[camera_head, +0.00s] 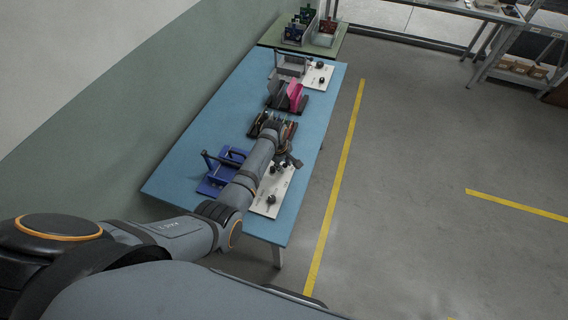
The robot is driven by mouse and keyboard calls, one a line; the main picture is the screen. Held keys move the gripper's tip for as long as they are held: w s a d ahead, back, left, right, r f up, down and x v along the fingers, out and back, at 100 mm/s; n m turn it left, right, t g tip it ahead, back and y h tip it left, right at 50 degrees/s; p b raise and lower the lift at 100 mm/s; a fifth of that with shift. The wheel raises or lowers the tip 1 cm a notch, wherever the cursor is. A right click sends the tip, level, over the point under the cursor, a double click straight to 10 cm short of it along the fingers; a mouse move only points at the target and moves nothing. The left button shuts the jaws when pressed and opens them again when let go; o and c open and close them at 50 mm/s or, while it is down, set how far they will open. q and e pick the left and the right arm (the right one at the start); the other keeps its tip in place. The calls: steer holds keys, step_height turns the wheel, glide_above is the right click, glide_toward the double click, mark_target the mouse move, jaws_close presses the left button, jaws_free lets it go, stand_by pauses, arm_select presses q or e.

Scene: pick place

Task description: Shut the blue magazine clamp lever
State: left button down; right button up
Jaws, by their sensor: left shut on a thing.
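The blue magazine clamp (213,184) sits on the near left part of the blue table. Its dark blue lever (208,160) stands raised at an angle at the left. My left forearm passes just to the right of the clamp and hides part of it. My left gripper (291,160) is beyond and right of the clamp, over the far end of a white plate. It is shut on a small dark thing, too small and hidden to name. It appears apart from the lever. My right gripper is not in view.
The white plate (279,187) with black knobs lies right of the clamp on the blue table (180,160). Beyond stand a dark fixture, a pink and grey holder (292,95) and another white plate (319,75). A green table (268,38) with bins adjoins. Floor to the right is clear.

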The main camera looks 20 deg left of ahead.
arm_select(q)
steer(key=m+p, duration=0.2)
steer(key=shift+s+r+m, duration=0.25)
steer(key=shift+r+m, duration=0.05)
steer(key=shift+r, duration=0.05)
steer(key=m+p, duration=0.1)
steer(key=s+m+p, duration=0.1)
steer(key=m, duration=0.1)
steer(key=shift+s+a+m+g+h, duration=0.1)
steer(key=shift+m+g+h, duration=0.2)
steer(key=shift+h, duration=0.1)
steer(key=m, duration=0.1)
steer(key=s+m+p, duration=0.1)
steer(key=m, duration=0.1)
steer(key=shift+a+m+g, duration=0.15)
steer(key=shift+m+g, duration=0.15)
steer(key=shift+s+a+f+m+g+p, duration=0.1)
steer(key=shift+s+a+m+g+p, duration=0.15)
steer(key=shift+m, duration=0.65)
steer(key=shift+s+a+m+g+p, duration=0.1)
steer(key=shift+s+m, duration=0.2)
steer(key=shift+m, duration=0.6)
steer(key=c, duration=1.2)
jaws_free()
steer(key=shift+o, duration=0.7)
steer(key=shift+s+f, duration=0.1)
steer(key=shift+f, duration=0.1)
